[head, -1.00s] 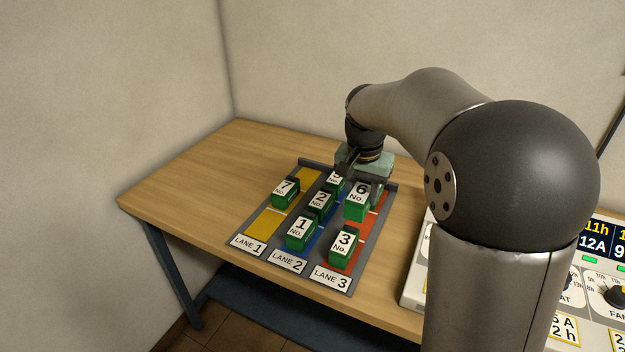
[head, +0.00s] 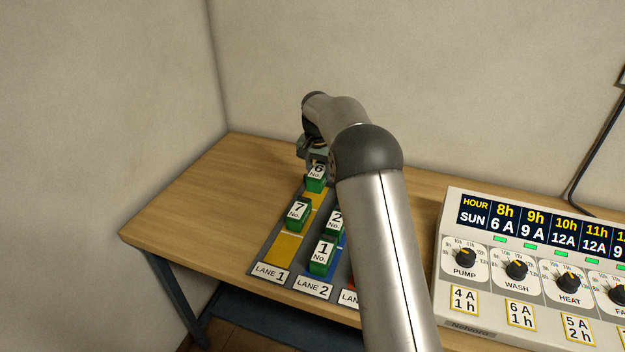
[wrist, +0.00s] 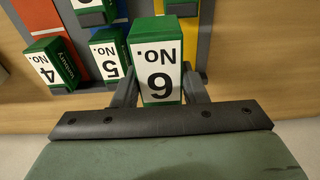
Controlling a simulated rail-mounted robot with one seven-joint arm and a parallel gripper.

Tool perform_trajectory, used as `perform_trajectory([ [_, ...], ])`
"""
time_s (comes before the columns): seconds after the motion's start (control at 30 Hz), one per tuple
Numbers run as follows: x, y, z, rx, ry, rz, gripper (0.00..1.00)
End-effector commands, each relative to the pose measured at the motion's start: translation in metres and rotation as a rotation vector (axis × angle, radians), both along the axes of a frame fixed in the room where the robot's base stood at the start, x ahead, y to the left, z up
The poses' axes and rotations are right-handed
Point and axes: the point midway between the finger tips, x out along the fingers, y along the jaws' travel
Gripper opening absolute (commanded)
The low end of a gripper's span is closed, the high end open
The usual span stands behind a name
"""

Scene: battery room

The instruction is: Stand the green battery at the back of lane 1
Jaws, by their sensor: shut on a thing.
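All batteries in view are green with white numbered labels. My gripper (head: 316,163) is shut on green battery No. 6 (head: 316,182), over the back end of yellow lane 1 (head: 285,249). In the wrist view battery No. 6 (wrist: 157,70) is upright between both fingers, label toward the camera. I cannot tell whether its base touches the lane. Battery No. 7 (head: 297,214) stands in front of it in lane 1, with a gap between them. Battery No. 5 (wrist: 107,55) stands beside it at the back of blue lane 2.
Batteries No. 1 (head: 322,257) and No. 2 (head: 333,222) stand in lane 2. Battery No. 4 (wrist: 52,64) stands at the back of orange lane 3. My arm hides most of lane 3 in the head view. A control panel (head: 540,265) stands at right.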

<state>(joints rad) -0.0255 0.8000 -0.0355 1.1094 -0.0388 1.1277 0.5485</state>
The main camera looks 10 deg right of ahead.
Motion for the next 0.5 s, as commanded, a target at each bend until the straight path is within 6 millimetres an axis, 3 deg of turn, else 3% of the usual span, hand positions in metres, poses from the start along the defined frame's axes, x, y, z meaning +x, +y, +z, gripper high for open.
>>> perform_trajectory([
  [0.2,0.032,0.005,-0.037,0.000,0.001,0.000,0.00],
  [0.5,0.047,0.008,-0.056,-0.001,-0.002,0.000,0.00],
])
